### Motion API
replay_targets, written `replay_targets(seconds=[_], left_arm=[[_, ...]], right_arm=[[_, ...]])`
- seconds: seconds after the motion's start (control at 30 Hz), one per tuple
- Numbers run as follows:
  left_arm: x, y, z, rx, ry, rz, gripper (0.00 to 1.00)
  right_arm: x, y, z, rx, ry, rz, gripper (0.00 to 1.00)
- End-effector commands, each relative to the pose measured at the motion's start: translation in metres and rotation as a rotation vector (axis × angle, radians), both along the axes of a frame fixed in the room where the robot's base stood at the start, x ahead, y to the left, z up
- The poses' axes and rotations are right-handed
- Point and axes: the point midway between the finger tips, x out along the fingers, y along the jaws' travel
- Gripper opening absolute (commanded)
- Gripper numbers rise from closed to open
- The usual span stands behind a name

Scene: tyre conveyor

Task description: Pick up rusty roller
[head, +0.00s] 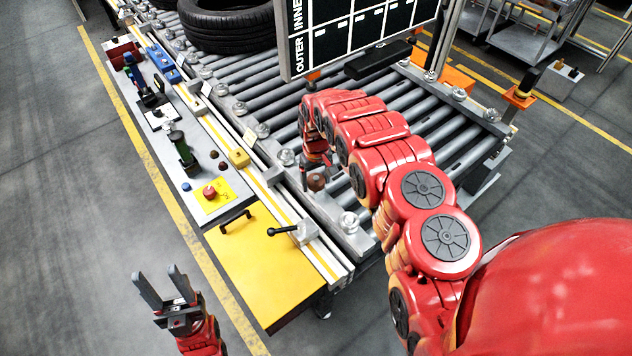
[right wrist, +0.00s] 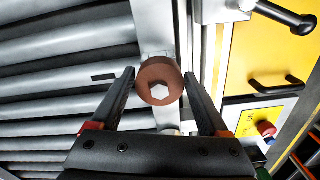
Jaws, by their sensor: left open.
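The rusty roller is a brown round cap with a pale hexagonal centre (right wrist: 158,68), seen end-on in the right wrist view. It also shows in the head view as a small rusty knob (head: 317,182) at the conveyor's near rail. My right gripper (right wrist: 159,76) is open, with one fingertip on each side of the roller and narrow gaps beside it. Whether the tips reach down to its depth is hard to tell. In the head view my right gripper is partly hidden by its own arm. My left gripper (head: 163,289) is open and empty above the floor, left of the yellow panel.
The roller conveyor (head: 425,130) carries a black tyre (head: 228,25) at the back. A side panel holds a red button (head: 209,192) and tools. A yellow panel (head: 262,268) with a black handle is nearer. A black-and-white board (head: 350,35) hangs over the conveyor. Floor at left is clear.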

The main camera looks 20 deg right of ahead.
Motion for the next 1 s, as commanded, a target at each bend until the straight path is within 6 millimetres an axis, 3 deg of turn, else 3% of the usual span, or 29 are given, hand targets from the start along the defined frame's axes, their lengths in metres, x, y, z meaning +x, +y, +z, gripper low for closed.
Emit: replay_targets(seconds=[0.07, 0.4, 1.0], left_arm=[[0.0, 0.0, 0.0, 0.0, 0.0, 0.0, 0.5], [0.0, 0.0, 0.0, 0.0, 0.0, 0.0, 0.5], [0.0, 0.0, -0.004, 0.0, 0.0, 0.0, 0.5]], right_arm=[[0.0, 0.0, 0.0, 0.0, 0.0, 0.0, 0.62], [0.0, 0.0, 0.0, 0.0, 0.0, 0.0, 0.01], [0.007, 0.002, 0.012, -0.001, -0.002, 0.001, 0.0]])
